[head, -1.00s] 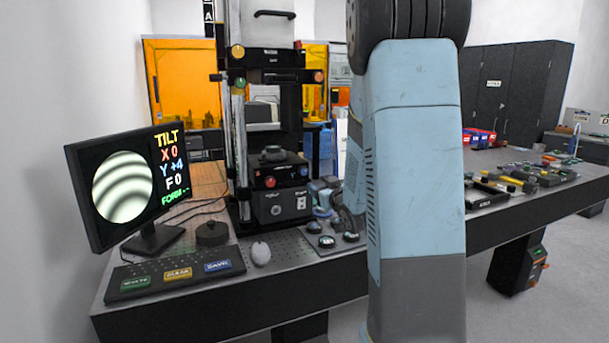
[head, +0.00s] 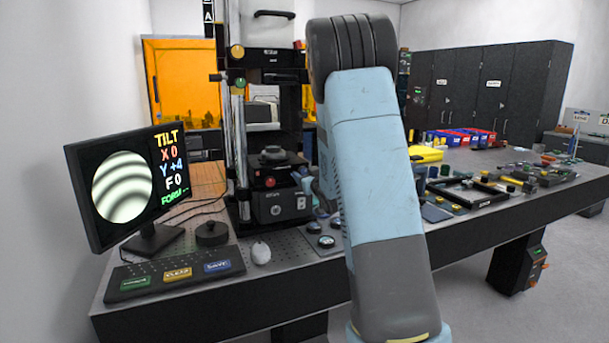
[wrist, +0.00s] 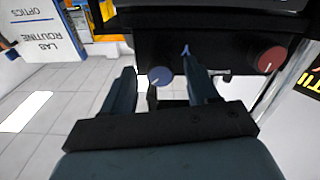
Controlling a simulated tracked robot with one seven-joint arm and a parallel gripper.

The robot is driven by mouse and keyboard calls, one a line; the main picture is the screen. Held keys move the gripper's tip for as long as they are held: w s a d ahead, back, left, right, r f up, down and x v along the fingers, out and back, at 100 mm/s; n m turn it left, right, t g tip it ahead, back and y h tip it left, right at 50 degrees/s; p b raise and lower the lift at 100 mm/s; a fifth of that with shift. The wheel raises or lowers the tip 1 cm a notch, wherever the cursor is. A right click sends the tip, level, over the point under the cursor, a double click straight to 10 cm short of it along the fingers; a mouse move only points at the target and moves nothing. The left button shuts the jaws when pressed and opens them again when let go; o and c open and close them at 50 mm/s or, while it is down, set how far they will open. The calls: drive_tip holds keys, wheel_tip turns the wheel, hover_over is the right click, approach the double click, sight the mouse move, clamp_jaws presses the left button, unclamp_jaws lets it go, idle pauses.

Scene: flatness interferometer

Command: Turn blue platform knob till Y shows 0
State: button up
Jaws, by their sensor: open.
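The monitor (head: 128,188) in the head view reads TILT X 0, Y +4, F 0, beside a round patch of curved dark and light fringes. The blue platform knob (wrist: 160,76) shows in the wrist view, on the front of the dark platform (wrist: 215,50). My gripper (wrist: 159,66) is open, with one finger on each side of the blue knob in the picture. I cannot tell whether the fingers touch it. A red knob (wrist: 270,60) sits to the right; it also shows in the head view (head: 270,182). My arm hides the blue knob in the head view.
The interferometer stand (head: 243,130) rises behind the platform. Several tools and trays cover the right side of the bench.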

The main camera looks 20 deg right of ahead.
drive_tip(key=shift+w, duration=0.75)
drive_tip(key=c, duration=1)
drive_tip(key=shift+n, duration=0.3)
drive_tip(key=n, duration=0.8)
drive_tip(key=shift+n, duration=0.3)
drive_tip(key=shift+f, duration=0.1)
